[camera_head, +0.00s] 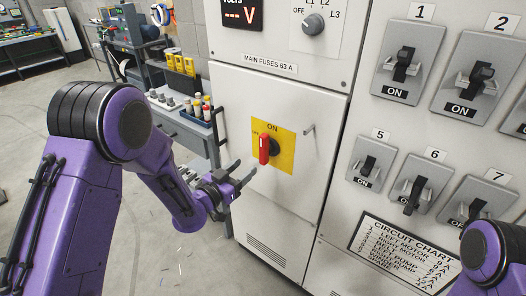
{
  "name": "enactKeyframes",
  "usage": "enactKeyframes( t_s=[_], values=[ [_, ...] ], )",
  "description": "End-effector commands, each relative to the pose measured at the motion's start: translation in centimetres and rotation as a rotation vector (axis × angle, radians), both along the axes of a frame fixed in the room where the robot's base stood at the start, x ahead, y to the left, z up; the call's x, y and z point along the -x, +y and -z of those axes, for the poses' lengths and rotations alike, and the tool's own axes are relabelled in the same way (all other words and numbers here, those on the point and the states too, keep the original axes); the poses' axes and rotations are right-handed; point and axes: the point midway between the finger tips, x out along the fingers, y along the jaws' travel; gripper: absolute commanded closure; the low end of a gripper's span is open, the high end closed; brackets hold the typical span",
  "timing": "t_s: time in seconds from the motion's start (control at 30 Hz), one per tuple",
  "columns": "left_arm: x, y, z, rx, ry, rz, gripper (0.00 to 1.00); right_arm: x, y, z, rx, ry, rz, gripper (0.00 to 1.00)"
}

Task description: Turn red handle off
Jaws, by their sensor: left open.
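The red handle (264,149) sits on a black rotary hub in a yellow plate (285,158) on the light grey cabinet (233,110). The handle stands roughly upright, under the word ON at the plate's top. My left gripper (243,173) is in front of the cabinet, below and left of the handle. Its fingers are apart with nothing between them, and it does not appear to touch the handle. Only a purple and black part of my right arm shows at the lower right; my right gripper is out of view.
A small cabinet door handle (309,129) sticks out right of the yellow plate. Several black switches, such as switch 1 (402,64), line the right panel above a circuit chart (405,255). A dark tool cart (190,130) stands left of the cabinet. Open floor lies at the lower left.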

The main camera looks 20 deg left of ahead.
Motion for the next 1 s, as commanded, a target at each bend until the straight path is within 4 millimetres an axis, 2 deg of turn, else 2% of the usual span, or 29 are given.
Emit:
enactKeyframes(
  t_s=[0.13, 0.3, 0.5, 0.63, 0.87, 1.0],
  values=[
    [-2.1, -0.9, -0.7, -0.003, -0.012, 0.01, 0.47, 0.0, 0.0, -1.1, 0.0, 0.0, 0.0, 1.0],
    [-5.7, -2.2, -0.7, -0.002, -0.009, 0.008, 0.47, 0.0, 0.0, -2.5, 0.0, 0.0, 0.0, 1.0],
    [-8.9, -3.3, -0.4, -0.001, -0.008, 0.007, 0.47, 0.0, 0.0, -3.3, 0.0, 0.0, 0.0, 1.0],
    [-9.7, -3.6, -0.2, 0.0, -0.005, 0.007, 0.47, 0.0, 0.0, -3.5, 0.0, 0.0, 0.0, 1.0],
    [-9.8, -3.7, -0.2, 0.0, -0.005, 0.007, 0.47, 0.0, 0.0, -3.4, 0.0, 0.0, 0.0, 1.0],
    [-9.7, -3.6, -0.2, 0.0, -0.005, 0.006, 0.92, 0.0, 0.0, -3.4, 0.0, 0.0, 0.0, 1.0]
  ],
)
